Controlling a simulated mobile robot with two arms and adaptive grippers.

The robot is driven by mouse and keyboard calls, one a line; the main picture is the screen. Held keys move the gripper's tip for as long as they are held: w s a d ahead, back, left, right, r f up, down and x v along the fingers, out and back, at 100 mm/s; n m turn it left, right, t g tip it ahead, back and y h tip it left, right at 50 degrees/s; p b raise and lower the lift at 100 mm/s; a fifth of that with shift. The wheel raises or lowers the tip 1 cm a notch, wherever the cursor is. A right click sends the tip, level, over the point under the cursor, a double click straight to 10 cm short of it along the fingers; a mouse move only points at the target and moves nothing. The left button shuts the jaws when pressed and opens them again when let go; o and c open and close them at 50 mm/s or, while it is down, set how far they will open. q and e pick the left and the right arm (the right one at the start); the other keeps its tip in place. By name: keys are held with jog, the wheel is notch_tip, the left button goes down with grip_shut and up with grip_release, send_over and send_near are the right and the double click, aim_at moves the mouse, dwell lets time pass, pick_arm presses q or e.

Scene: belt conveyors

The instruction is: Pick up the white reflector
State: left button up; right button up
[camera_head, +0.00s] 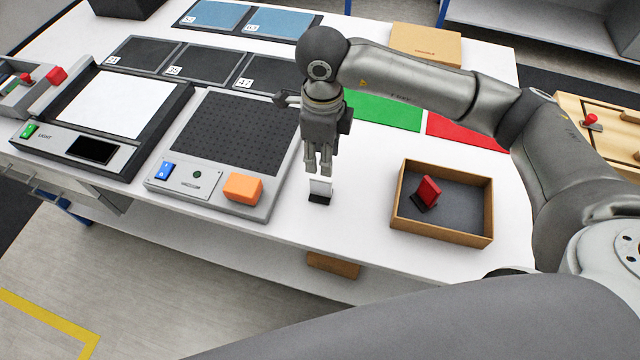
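The white reflector (320,187) stands upright on a small black base on the white table, between the perforated-plate device and the cardboard box. My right gripper (319,168) points down right above it, with its fingertips at or just over its top edge. A small gap shows between the fingers, and they look open. Whether they touch the reflector cannot be told. My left gripper is not in view.
A cardboard box (399,213) at the right holds a red reflector (428,191). The perforated-plate device (160,187) with an orange block (243,188) stands close on the left. Green (385,110) and red (465,133) mats lie behind. The table's front edge is near.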

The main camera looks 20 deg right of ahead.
aim_at(321, 178)
notch_tip(321, 178, down, 3)
jog(key=shift+f, duration=0.15)
notch_tip(321, 178, down, 5)
jog(key=shift+a+r+p, duration=0.1)
jog(key=shift+p, duration=1.15)
jog(key=shift+f, duration=0.35)
grip_shut()
